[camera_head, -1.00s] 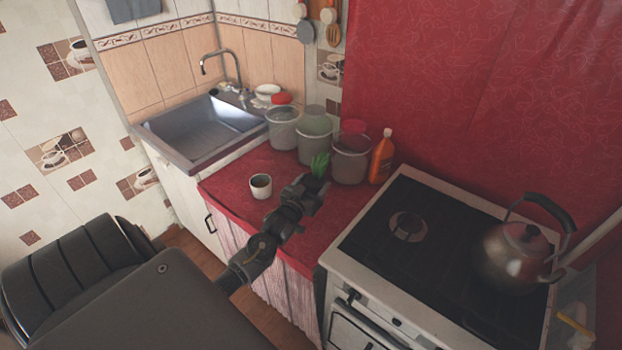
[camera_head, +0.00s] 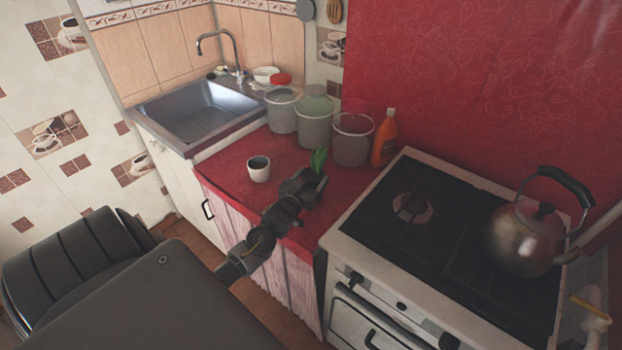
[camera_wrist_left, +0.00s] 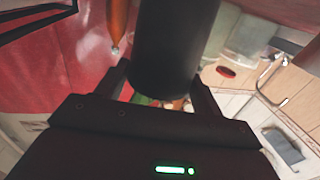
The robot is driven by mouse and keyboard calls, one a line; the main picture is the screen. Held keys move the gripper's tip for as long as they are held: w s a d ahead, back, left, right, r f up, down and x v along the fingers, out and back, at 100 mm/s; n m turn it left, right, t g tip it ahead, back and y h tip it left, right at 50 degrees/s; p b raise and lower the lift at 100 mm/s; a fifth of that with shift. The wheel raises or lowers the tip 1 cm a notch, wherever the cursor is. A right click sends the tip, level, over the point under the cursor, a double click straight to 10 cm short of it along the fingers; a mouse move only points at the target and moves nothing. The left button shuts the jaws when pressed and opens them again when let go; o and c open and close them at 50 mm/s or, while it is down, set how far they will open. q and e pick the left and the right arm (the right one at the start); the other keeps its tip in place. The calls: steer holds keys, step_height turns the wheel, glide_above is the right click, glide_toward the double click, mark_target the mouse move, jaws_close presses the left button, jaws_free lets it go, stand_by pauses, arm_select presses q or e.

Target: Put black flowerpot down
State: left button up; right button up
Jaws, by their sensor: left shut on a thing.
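My left gripper (camera_head: 306,184) reaches over the red counter (camera_head: 232,160), near the stove side. In the left wrist view the left gripper (camera_wrist_left: 162,88) is shut on the black flowerpot (camera_wrist_left: 177,45), a dark smooth cylinder between its two fingers. Green leaves (camera_head: 318,161) stick up just beyond the gripper in the head view. The pot itself is hidden there behind the gripper. I cannot tell whether its base touches the counter. My right gripper is not in view.
A small white pot (camera_head: 259,172) stands on the counter to the left. Several lidded buckets (camera_head: 314,124) and an orange bottle (camera_head: 385,140) line the back. The sink (camera_head: 195,112) is left; the stove (camera_head: 440,225) with a kettle (camera_head: 524,238) is right. Counter around the white pot is clear.

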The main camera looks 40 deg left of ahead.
arm_select(q)
steer(key=shift+f, duration=0.35)
steer(key=shift+f+b, duration=0.45)
